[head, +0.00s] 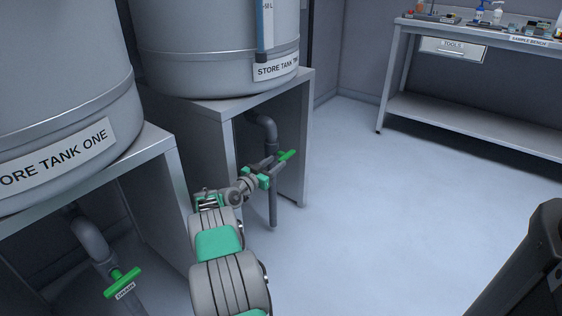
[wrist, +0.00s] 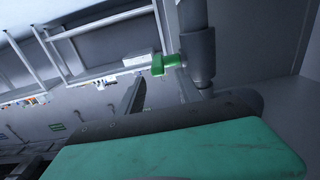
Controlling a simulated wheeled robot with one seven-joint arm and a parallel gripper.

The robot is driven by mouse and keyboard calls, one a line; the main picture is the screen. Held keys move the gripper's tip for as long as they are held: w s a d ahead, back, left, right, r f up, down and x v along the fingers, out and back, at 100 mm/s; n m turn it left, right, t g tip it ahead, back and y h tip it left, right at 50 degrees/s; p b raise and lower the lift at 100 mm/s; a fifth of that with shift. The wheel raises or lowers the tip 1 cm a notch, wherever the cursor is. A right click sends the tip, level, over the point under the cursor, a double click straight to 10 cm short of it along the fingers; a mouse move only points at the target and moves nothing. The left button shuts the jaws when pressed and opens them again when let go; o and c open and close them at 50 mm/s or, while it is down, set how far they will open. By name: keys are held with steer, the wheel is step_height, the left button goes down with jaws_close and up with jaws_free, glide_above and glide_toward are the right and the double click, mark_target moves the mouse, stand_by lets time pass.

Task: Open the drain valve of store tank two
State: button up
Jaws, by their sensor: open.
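Store tank two (head: 200,45) stands on a grey stand, its label partly hidden by a level gauge. A grey drain pipe (head: 263,128) comes down under it, with a green valve handle (head: 287,155) sticking out to the right. My gripper (head: 268,172) is open and empty at the pipe, close to the handle. The wrist view shows the green handle (wrist: 167,63) beside the dark pipe (wrist: 198,50), beyond a large green and black part of my gripper. I cannot tell whether the gripper touches the handle. My arm hides part of the stand.
Store tank one (head: 60,90) stands at left, with its own green drain handle (head: 122,282) lying across its pipe above a drain label. The stand's side panels (head: 295,150) flank the pipe. A sample bench (head: 480,105) is at back right. The floor between is clear.

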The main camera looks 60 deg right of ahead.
mark_target(287, 154)
steer(key=d+b, duration=0.1)
steer(key=d, duration=0.1)
steer(key=s+d+b, duration=0.1)
steer(key=d, duration=0.2)
steer(key=d+b, duration=0.1)
steer(key=d, duration=0.1)
steer(key=shift+s+d+f, duration=0.2)
steer(key=shift+s+f, duration=0.05)
steer(key=shift+f, duration=0.05)
steer(key=shift+d+r+b, duration=0.2)
steer(key=shift+d+b, duration=0.1)
jaws_close()
